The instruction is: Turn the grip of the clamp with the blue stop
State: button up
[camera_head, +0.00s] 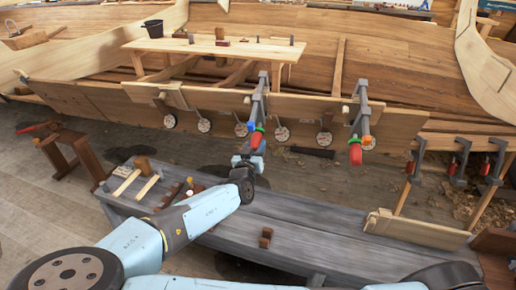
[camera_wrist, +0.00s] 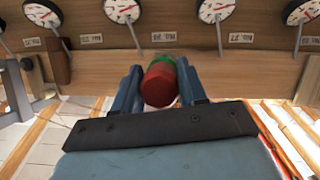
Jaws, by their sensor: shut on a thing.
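The clamp with the blue stop (camera_head: 253,126) hangs on the hull's lower plank, its grey bar (camera_head: 262,88) rising above the plank edge. Its red grip (camera_head: 256,141) with a green band points down toward my gripper (camera_head: 249,158). In the wrist view the grip's red end (camera_wrist: 159,85) and green band (camera_wrist: 165,59) sit between the two blue-grey fingers of my gripper (camera_wrist: 161,84), which is shut on it. The blue stop is not seen in the wrist view. A second clamp (camera_head: 361,95) to the right has an orange stop (camera_head: 367,141) and a red grip (camera_head: 355,155).
Several round dials (camera_head: 204,125) line the plank close around the grip; they also show in the wrist view (camera_wrist: 122,10). A grey bench (camera_head: 300,225) lies below my arm. More clamps (camera_head: 457,160) hang at the right. A wooden trestle (camera_head: 65,150) stands left.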

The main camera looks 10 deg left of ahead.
jog(key=n+h, duration=0.3)
jog(key=n, duration=0.1)
jog(key=shift+t+h, duration=0.3)
jog(key=n+t+h, duration=0.1)
jog(key=n+h, duration=0.1)
jog(key=n, duration=0.3)
jog(key=shift+r, duration=0.1)
jog(key=n+t, duration=0.1)
jog(key=n, duration=0.2)
jog(key=n+t+h, duration=0.1)
jog(key=n, duration=0.2)
jog(key=shift+d, duration=0.1)
jog(key=n+t, duration=0.1)
jog(key=n, duration=0.2)
jog(key=n+t+y, duration=0.1)
jog(key=n, duration=0.3)
jog(key=shift+n+t, duration=0.4)
jog(key=o, duration=1)
